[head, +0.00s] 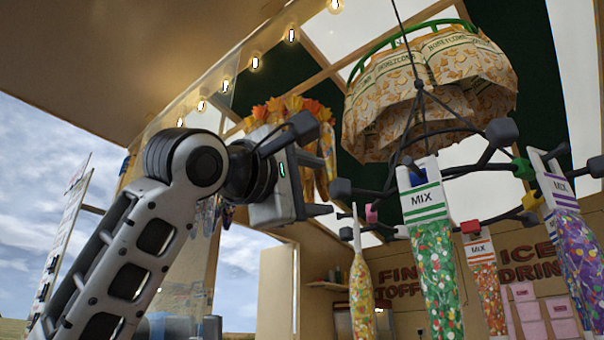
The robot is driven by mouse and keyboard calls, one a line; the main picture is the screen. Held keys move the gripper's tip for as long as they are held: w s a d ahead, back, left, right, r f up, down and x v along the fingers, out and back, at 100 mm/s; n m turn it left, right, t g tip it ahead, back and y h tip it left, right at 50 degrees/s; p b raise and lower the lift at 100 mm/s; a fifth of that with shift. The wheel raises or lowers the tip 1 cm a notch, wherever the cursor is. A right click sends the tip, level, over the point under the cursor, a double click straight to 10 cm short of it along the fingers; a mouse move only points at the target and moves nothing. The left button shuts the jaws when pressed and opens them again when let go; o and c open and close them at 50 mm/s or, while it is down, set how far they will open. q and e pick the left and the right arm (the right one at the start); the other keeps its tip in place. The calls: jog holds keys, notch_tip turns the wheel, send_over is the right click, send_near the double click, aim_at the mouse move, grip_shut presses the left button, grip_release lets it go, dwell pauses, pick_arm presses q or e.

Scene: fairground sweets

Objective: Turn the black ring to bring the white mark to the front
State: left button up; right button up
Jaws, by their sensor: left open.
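The black ring (473,226) hangs level from a dark central rod, right of centre, with dark knobs around it and small pink, green and red pieces on it. Bags of mixed sweets hang from it: a green one (440,270), a purple one (583,255), an orange one (487,290) and a yellow one (361,290). My right gripper is out of view.
Honeycomb bags (436,75) hang from a green upper ring (395,42) above the black ring. Orange and yellow decorations (300,108) hang behind my left gripper. A string of bulbs (254,62) runs along the roof beam. Signs cover the back wall.

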aim_at(335, 186)
pick_arm(q)
jog(key=p+x, duration=0.3)
jog(key=x, duration=0.2)
jog(key=shift+w+d+r, duration=0.1)
jog(key=shift+r, duration=0.15)
jog(key=shift+w+d+p, duration=0.45)
jog(key=shift+w+p, duration=0.2)
jog(key=shift+p, duration=0.1)
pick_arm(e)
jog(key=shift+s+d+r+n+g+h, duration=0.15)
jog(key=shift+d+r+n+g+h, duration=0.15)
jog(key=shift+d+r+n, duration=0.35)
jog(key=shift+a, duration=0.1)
